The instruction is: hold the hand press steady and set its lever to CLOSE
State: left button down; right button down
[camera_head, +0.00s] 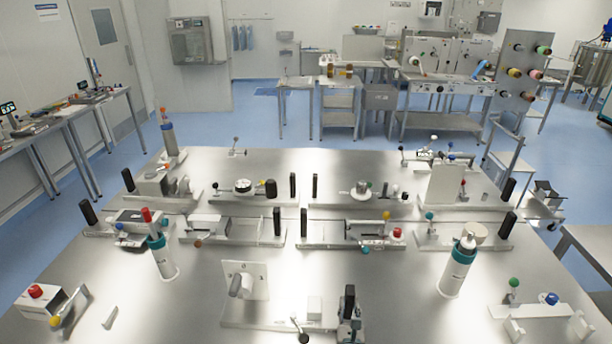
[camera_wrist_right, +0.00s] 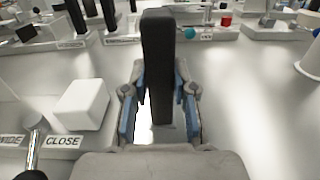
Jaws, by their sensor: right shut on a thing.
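The hand press has a pale base plate (camera_head: 265,312) at the front middle of the table, with an upright white panel and a white block (camera_head: 314,308). Its black upright handle (camera_head: 349,298) stands at the plate's right end; in the wrist view the handle (camera_wrist_right: 157,70) rises between my blue-padded fingers. My right gripper (camera_head: 349,328) is shut on this handle. The lever (camera_head: 300,329) is a metal rod with a dark ball. In the wrist view the lever (camera_wrist_right: 37,133) lies between a label ending in "IDE" and the CLOSE label (camera_wrist_right: 63,141). My left gripper is not in view.
A white bottle with a teal band (camera_head: 457,265) stands to the right, and another bottle (camera_head: 162,256) to the left. A red-button box (camera_head: 38,298) is at the far left. Several fixtures with black handles fill the table's back.

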jog(key=shift+f+p, duration=0.2)
jog(key=shift+p, duration=0.15)
jog(key=c, duration=1.2)
grip_release()
jog(key=o, duration=0.4)
jog(key=shift+w+d, duration=0.1)
jog(key=shift+c, duration=0.2)
jog(key=shift+w+r, duration=0.1)
jog(key=s, duration=1.1)
jog(key=shift+s, duration=0.5)
